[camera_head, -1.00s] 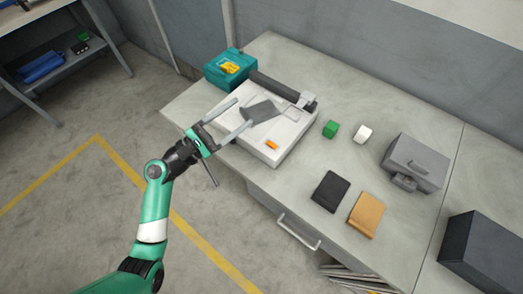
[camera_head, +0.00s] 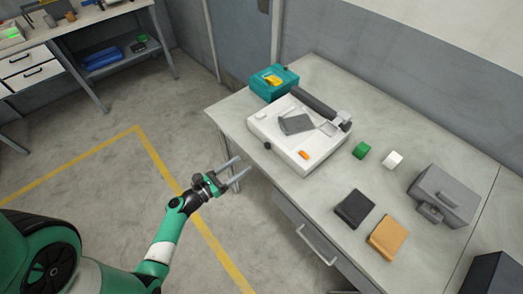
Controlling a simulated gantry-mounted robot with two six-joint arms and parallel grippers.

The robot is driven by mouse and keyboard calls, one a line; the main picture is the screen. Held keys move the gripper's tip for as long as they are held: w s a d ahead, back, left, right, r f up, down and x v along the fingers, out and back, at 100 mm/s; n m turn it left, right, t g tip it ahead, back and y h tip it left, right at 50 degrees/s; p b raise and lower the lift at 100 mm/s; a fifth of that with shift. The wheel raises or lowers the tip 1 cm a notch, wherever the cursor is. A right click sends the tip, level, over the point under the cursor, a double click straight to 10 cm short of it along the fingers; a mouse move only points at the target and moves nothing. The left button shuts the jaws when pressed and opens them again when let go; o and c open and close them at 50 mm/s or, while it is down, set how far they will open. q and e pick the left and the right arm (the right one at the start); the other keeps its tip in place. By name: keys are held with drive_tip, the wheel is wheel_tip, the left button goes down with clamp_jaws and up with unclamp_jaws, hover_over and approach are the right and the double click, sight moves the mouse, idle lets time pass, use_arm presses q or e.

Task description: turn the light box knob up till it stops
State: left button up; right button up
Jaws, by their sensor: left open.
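The white light box (camera_head: 262,123) lies on the workbench (camera_head: 445,140), with a grey plate (camera_head: 296,123) and a small orange piece (camera_head: 304,155) on its top. A small dark knob (camera_head: 267,146) sticks out from its near side. My left gripper (camera_head: 234,172) is open and empty over the floor, in front of the bench's near left corner. It is apart from the box and the knob, to the left of and below the knob in the picture. My right gripper is not in view.
On the bench are a teal box (camera_head: 274,83), a green block (camera_head: 361,150), a white block (camera_head: 392,160), a black wallet-like item (camera_head: 355,209), a tan one (camera_head: 387,237) and a grey device (camera_head: 442,195). A drawer handle (camera_head: 316,245) juts from the front. Open floor lies left.

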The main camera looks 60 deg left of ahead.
sight(266, 147)
use_arm(q)
drive_tip(key=b+x, duration=0.1)
drive_tip(key=x, duration=0.9)
drive_tip(key=shift+w+b, duration=0.2)
drive_tip(key=shift+b, duration=0.2)
drive_tip(key=shift+d, duration=0.1)
clamp_jaws()
